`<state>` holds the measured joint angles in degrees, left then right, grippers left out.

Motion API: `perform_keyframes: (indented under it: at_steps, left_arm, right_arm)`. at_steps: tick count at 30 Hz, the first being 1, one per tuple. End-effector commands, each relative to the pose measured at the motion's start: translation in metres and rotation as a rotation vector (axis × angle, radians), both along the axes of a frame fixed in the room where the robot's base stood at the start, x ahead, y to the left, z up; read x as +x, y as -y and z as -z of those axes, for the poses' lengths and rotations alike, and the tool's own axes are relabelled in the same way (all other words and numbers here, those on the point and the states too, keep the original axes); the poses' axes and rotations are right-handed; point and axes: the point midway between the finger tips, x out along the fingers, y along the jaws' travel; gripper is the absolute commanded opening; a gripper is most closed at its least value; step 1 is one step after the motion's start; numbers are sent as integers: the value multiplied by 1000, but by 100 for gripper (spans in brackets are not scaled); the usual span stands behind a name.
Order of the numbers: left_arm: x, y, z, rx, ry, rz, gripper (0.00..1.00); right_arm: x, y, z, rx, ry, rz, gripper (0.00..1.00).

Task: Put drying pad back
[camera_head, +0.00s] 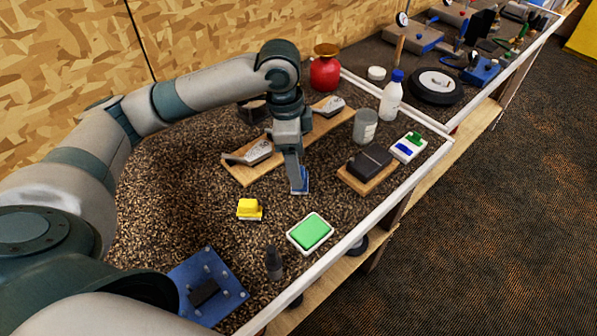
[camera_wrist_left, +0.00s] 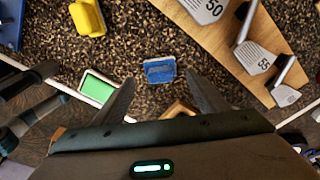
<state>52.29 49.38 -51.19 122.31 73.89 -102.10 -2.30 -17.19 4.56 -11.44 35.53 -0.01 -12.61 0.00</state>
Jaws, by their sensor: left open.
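A small blue pad (camera_head: 305,184) lies on the speckled bench top; it also shows in the left wrist view (camera_wrist_left: 160,70) with a paler front edge. My left gripper (camera_head: 297,178) points down right at the blue pad and partly hides it in the head view. In the left wrist view its two fingers (camera_wrist_left: 160,88) are spread, with the pad ahead between their tips and no clear contact. A white tray with a green pad or surface (camera_head: 310,232) sits nearer the front edge; it also shows in the wrist view (camera_wrist_left: 97,89). My right gripper is out of view.
A yellow block (camera_head: 249,209) lies left of the blue pad. A wooden board (camera_head: 240,172) with club heads lies behind the gripper. A dark block on wood (camera_head: 370,161), a grey can (camera_head: 365,126) and a white bottle (camera_head: 391,97) stand right. A blue plate (camera_head: 228,282) is front left.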

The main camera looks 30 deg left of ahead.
Motion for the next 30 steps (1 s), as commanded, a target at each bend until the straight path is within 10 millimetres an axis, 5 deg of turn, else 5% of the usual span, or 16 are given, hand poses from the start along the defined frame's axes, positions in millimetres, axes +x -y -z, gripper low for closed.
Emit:
perform_keyframes:
  at_steps: [12,30]
  left_arm:
    - [-3,-7,-63,1,3,-1,66]
    - [-4,-8,-72,0,0,-1,66]
  right_arm:
    - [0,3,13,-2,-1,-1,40]
    - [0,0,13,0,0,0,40]
